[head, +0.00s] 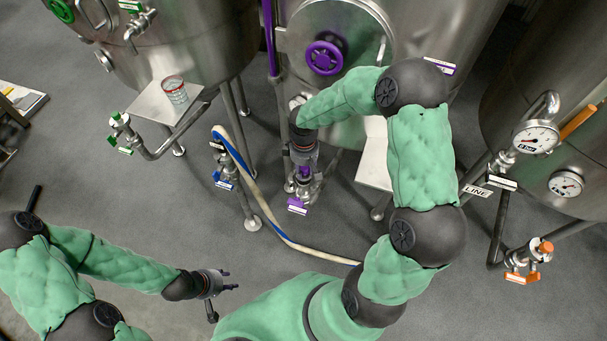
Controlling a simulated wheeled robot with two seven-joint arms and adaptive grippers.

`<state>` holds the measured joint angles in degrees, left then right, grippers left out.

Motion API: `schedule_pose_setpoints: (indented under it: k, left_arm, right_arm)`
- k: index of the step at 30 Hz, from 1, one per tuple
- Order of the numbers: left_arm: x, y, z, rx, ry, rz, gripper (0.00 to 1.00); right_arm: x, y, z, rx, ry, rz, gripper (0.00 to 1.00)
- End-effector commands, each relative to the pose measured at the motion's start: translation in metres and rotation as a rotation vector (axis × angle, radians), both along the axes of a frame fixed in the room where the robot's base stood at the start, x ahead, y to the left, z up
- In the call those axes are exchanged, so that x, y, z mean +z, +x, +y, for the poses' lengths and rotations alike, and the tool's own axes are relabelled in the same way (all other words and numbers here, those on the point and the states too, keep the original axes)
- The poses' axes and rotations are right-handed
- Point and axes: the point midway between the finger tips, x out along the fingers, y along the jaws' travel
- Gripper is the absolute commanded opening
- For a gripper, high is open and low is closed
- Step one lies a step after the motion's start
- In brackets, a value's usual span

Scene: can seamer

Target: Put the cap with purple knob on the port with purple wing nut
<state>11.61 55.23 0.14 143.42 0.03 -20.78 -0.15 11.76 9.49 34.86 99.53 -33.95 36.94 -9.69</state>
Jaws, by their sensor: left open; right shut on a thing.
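The port with the purple wing nut (307,190) is a steel valve fitting with a purple tag below it, under the middle tank. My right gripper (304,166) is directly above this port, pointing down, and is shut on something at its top. The held thing looks like the cap with a purple knob (304,172); only a bit of purple shows, and the gripper hides most of it. I cannot tell whether the cap touches the port. My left gripper (228,284) is open and empty over the floor at the lower left.
A blue-and-cream hose (262,207) hangs from a blue-tagged valve (222,176) just left of the port. A green-tagged valve (124,135) is at left, an orange-tagged valve (527,262) at right. A glass (175,90) stands on a small shelf. Tank legs stand nearby.

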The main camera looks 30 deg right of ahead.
Motion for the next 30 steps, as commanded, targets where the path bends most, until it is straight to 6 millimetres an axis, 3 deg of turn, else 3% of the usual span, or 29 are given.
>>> schedule_pose_setpoints:
  k: [8,15,27,28,30]
  left_arm:
    - [-0.007,0.0,0.0,0.0,0.0,0.0,0.41]
    - [-0.025,0.0,0.0,0.0,0.0,0.0,0.41]
    - [-0.026,0.0,0.0,0.0,0.0,0.0,0.41]
    - [-0.026,0.0,0.0,0.0,0.0,0.0,0.41]
    - [-0.025,0.0,0.0,0.0,0.0,0.0,0.41]
  right_arm:
    - [-0.015,0.012,-0.005,-0.002,0.0,-0.001,0.0]
    - [-0.046,0.012,-0.006,-0.001,0.001,-0.002,0.0]
    - [-0.049,0.012,-0.006,-0.001,0.0,-0.001,0.0]
    - [-0.049,0.012,-0.005,-0.001,0.0,-0.001,0.37]
    - [-0.048,0.012,-0.005,-0.001,0.0,-0.001,0.55]
